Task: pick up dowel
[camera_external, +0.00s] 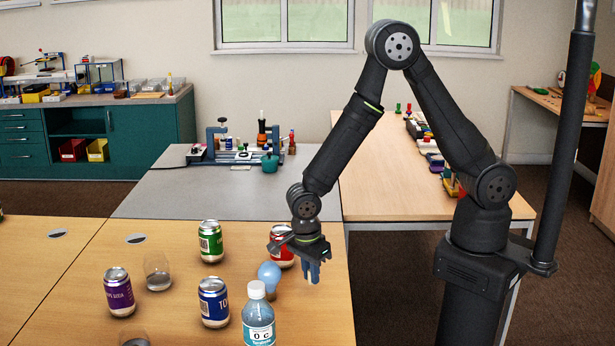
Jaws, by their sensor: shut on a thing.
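My gripper (312,279) points down over the right edge of the wooden table (190,265), in the external view. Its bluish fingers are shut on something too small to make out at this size. I cannot pick out a dowel as a separate thing on the table; whether it is the thing between the fingers I cannot tell. A red can (284,261) stands just left of the gripper, partly hidden by it. A pale blue light bulb (269,275) is left of the fingers, apart from them.
A clear bottle (258,322) stands at the front. Blue (213,303), purple (119,292) and green (211,241) cans and a clear glass (157,272) stand farther left. A grey table (200,200) with a tool rack lies behind. The wooden table's back left is mostly clear.

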